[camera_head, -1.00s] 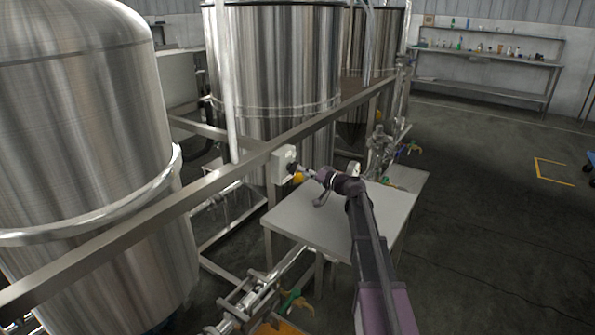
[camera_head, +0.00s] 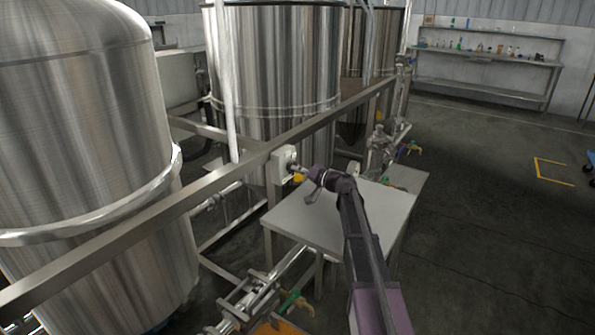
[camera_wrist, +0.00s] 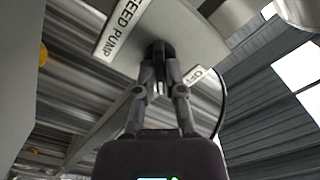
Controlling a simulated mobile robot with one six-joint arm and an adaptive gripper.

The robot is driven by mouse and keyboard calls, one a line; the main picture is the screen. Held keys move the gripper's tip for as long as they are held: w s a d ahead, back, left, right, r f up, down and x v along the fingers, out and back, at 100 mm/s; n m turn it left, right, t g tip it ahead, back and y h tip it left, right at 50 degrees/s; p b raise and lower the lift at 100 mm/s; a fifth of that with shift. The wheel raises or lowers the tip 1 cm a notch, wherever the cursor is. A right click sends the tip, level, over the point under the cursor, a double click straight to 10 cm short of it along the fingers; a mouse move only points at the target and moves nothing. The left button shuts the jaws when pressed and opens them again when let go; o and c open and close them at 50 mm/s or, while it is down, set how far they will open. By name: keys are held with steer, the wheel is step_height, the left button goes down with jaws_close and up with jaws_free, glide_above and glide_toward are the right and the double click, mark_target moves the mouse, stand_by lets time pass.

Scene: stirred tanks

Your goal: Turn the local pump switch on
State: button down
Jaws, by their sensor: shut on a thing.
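The switch box (camera_head: 282,165) is a pale box on the metal rail, in front of the tall steel tank. In the wrist view its face (camera_wrist: 170,22) carries a "FEED PUMP" label and a partly covered "OFF" label (camera_wrist: 195,76), both tilted in the picture. My gripper (camera_wrist: 160,62) is shut on the dark switch knob (camera_wrist: 159,48) at the middle of the face. The fingers hide much of the knob, so its exact pointing is hard to tell. In the head view my gripper (camera_head: 298,171) reaches the box from the right.
A pale table (camera_head: 335,222) stands below my arm, its top clear. The long metal rail (camera_head: 225,180) runs past the box. Pipes and valves with a green handle (camera_head: 292,301) lie low in front. Open floor (camera_head: 490,220) is at the right.

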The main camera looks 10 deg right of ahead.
steer(key=shift+m, duration=1.2)
steer(key=c, duration=0.7)
jaws_free()
steer(key=shift+c, duration=0.2)
steer(key=shift+s+d, duration=0.1)
steer(key=v, duration=1.1)
steer(key=shift+s+d, duration=0.25)
steer(key=shift+r, duration=0.1)
